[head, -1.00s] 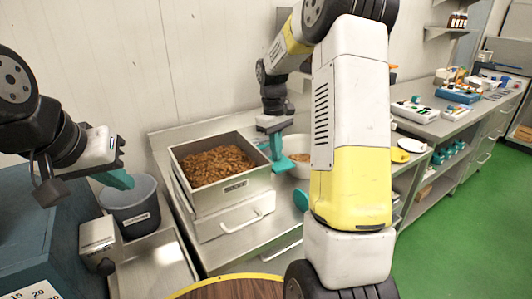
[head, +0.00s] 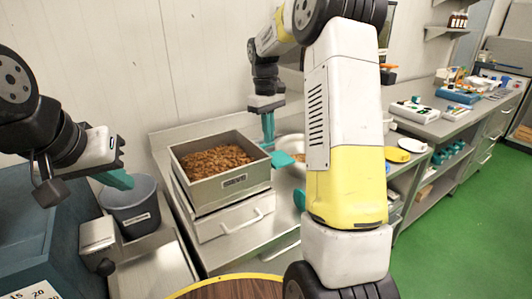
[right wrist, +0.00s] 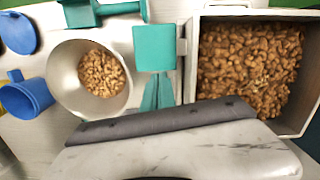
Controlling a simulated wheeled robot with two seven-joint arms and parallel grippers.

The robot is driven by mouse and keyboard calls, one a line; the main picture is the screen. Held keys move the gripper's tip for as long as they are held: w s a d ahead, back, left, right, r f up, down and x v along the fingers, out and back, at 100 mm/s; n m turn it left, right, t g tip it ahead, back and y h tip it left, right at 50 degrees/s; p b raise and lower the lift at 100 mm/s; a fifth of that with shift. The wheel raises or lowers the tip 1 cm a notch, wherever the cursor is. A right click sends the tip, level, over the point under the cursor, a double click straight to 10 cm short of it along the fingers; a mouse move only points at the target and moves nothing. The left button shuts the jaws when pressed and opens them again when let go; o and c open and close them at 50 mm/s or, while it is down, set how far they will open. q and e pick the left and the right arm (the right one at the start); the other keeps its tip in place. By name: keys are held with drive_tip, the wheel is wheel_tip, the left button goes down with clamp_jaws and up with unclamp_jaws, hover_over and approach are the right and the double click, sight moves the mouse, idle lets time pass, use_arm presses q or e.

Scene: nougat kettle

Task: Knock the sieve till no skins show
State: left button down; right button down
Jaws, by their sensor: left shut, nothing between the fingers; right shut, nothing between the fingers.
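The sieve (head: 232,188) is a square metal box full of brown nuts (head: 215,160); it stands on a lower metal box with a handle (head: 236,217). A teal plate (head: 283,158) sticks out from its right side; it also shows in the right wrist view (right wrist: 154,47). My right gripper (head: 268,138) is shut and empty, pointing down just above the plate. In the right wrist view its teal fingertips show beside the plate. Loose skins cannot be told apart from the nuts. My left gripper (head: 122,182) is shut and empty, over a grey bin (head: 131,211).
A pale bowl of nuts (right wrist: 62,75) stands beside the plate, with a blue cup (right wrist: 28,95) near it. My right arm hides part of the bench in the head view. A round wooden top (head: 230,290) is at the front. A side bench (head: 440,125) holds trays.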

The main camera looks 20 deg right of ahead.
wheel_tip(320, 180, up, 4)
drive_tip(key=shift+w+f, duration=0.15)
drive_tip(key=shift+a, duration=0.1)
idle(2.7)
drive_tip(key=w+a+r+n+t, duration=0.1)
drive_tip(key=w+a+r+t, duration=0.1)
drive_tip(key=a, duration=0.4)
drive_tip(key=w+a+r+n+t, duration=0.1)
drive_tip(key=w+a+r+t, duration=0.1)
drive_tip(key=a, duration=0.5)
drive_tip(key=w+a+r+n+t, duration=0.1)
drive_tip(key=w+a+r+t, duration=0.2)
drive_tip(key=a, duration=0.4)
drive_tip(key=shift+w+a+n+t, duration=0.3)
drive_tip(key=shift+w+t, duration=0.1)
drive_tip(key=shift+w, duration=0.35)
drive_tip(key=shift+d, duration=0.1)
drive_tip(key=shift+s+d+f, duration=0.1)
drive_tip(key=shift+s+f, duration=0.2)
drive_tip(key=shift+f, duration=1.1)
drive_tip(key=shift+s+d+f, duration=0.1)
drive_tip(key=shift+s+f, duration=0.25)
drive_tip(key=shift+f, duration=1.1)
drive_tip(key=shift+s+d+f, duration=0.1)
drive_tip(key=shift+s+f, duration=0.2)
drive_tip(key=shift+f, duration=1.1)
